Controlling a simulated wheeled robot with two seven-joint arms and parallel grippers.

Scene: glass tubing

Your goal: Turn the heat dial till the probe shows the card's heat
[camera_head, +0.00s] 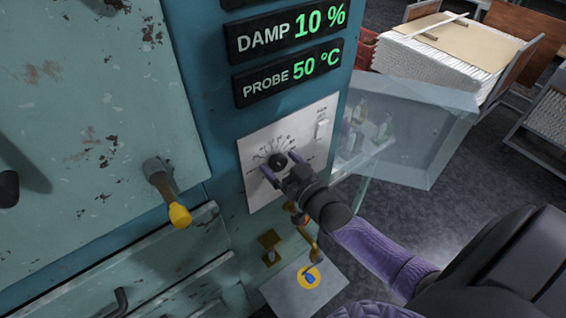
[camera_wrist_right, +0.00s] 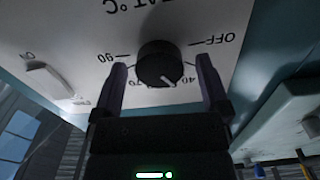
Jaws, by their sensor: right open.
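The heat dial (camera_head: 277,161) is a black round knob on a white plate (camera_head: 258,190). In the right wrist view the dial (camera_wrist_right: 155,62) has a light pointer line aimed toward the marks between 40 and 70, with the lettering upside down. My right gripper (camera_head: 282,168) is open with its purple fingers on either side of the dial; I cannot tell if they touch it. The fingers also straddle it in the right wrist view (camera_wrist_right: 162,68). The probe display (camera_head: 291,75) reads 50 °C. I see no card with a readable heat. My left gripper is out of view.
The damp display (camera_head: 287,34) reads 10 %. A white switch (camera_head: 322,129) is beside the dial. A yellow-tipped handle (camera_head: 171,200) juts from the cabinet at left. A clear panel (camera_head: 418,125) stands right of the cabinet. A white sheet (camera_head: 283,290) with a yellow ring is below.

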